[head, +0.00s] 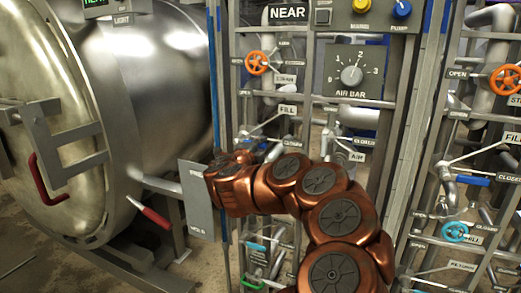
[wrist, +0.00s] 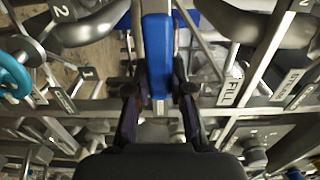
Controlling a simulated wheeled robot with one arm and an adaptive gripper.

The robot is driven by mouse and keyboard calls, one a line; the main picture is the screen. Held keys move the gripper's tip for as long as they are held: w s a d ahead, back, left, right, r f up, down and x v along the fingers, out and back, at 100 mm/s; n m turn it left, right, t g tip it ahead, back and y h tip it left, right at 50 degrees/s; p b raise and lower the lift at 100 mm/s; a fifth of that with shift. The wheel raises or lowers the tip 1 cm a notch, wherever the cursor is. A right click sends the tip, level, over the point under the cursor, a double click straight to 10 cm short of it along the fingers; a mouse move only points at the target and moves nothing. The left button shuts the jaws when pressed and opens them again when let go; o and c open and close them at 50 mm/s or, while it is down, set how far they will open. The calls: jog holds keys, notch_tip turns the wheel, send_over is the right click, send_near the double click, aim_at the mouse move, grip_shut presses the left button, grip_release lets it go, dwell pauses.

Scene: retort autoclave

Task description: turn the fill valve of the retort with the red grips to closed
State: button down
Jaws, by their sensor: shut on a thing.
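In the wrist view a blue valve lever (wrist: 157,50) stands upright in the picture between the fingers of my gripper (wrist: 158,90), which is shut on it. A FILL plate (wrist: 229,92) is just right of the lever. In the head view my copper arm hides the gripper and this lever; a FILL plate (head: 287,110) shows above the arm on the NEAR panel. The retort with the red grips (head: 150,214) is at the left. I cannot tell whether the lever points at open or closed.
The NEAR panel has an orange handwheel (head: 257,63) and an AIR BAR dial (head: 351,75). Another panel with an orange handwheel (head: 505,80) and a blue lever (head: 472,181) stands at the right. Pipes and rails crowd the gripper; a turquoise handwheel (wrist: 12,77) is at left.

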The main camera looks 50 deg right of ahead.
jog(key=shift+f, duration=0.25)
dwell(0.3)
jog(key=c, duration=1)
grip_release()
jog(key=v, duration=1.2)
jog(key=shift+r, duration=0.15)
